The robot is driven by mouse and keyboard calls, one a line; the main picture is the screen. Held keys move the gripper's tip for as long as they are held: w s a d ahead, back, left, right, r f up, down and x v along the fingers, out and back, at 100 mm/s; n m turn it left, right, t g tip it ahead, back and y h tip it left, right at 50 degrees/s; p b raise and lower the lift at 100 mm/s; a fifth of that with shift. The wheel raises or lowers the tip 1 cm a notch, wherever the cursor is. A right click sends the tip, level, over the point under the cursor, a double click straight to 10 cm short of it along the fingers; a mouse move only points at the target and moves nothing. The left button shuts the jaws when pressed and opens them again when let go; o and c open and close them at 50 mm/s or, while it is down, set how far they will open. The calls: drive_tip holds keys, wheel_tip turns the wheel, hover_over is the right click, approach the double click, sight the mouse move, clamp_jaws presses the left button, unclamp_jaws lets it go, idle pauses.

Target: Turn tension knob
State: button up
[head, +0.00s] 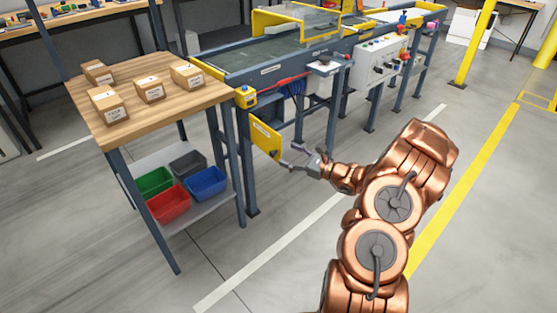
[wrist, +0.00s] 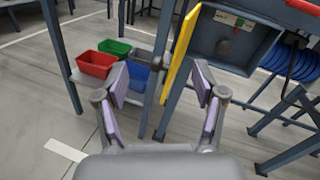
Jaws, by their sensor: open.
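A grey box (wrist: 249,62) under the conveyor has its yellow door (wrist: 181,52) swung open. Inside it is a small round knob (wrist: 224,47), dark and hard to make out, below a label plate (wrist: 231,20). In the head view the yellow door (head: 265,140) hides the knob. My gripper (wrist: 161,84) is open and empty, its two fingers wide apart. The open door stands ahead, between the fingers in the wrist view, and the knob is beyond and right of the right finger. In the head view my gripper (head: 300,157) is just right of the door.
A wooden table (head: 145,122) with several small boxes stands left, with coloured bins (head: 168,207) on its lower shelf. The conveyor (head: 270,54) runs behind, with a control panel (head: 380,60) on it. A blue coiled hose (wrist: 288,62) hangs right of the box. Floor in front is clear.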

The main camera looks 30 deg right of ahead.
drive_tip(key=a+r+n+g+y, duration=0.1)
drive_tip(key=a+r+n+y, duration=0.1)
drive_tip(key=a, duration=0.4)
drive_tip(key=shift+s+r+n+g, duration=0.3)
drive_tip(key=shift+s+r, duration=0.1)
